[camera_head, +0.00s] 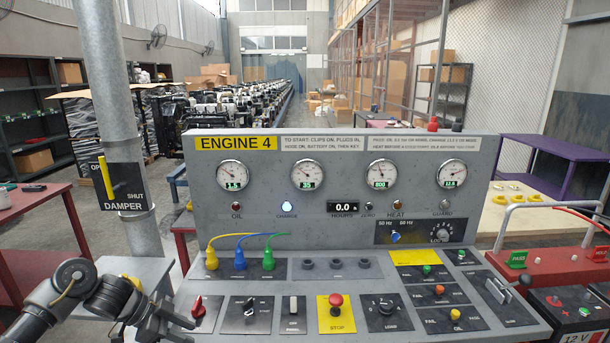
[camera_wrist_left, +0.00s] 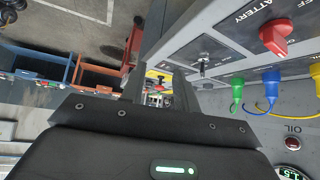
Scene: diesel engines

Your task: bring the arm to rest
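My left arm (camera_head: 95,290) comes in from the lower left of the head view. Its dark gripper (camera_head: 172,316) is over the left end of the grey console, just left of the red battery switch (camera_head: 198,307). In the left wrist view, the two fingers (camera_wrist_left: 157,88) stand apart with a gap between them, and nothing shows held. The red switch (camera_wrist_left: 275,40) is off to the side there, apart from the fingers. Whether the gripper touches the console cannot be told. My right gripper is in neither view.
The engine panel (camera_head: 330,215) with gauges rises behind the console. Yellow, blue and green plugs (camera_head: 240,258) sit right of the gripper. The damper post (camera_head: 125,190) stands behind the arm. A red bench with a battery (camera_head: 575,310) is at right.

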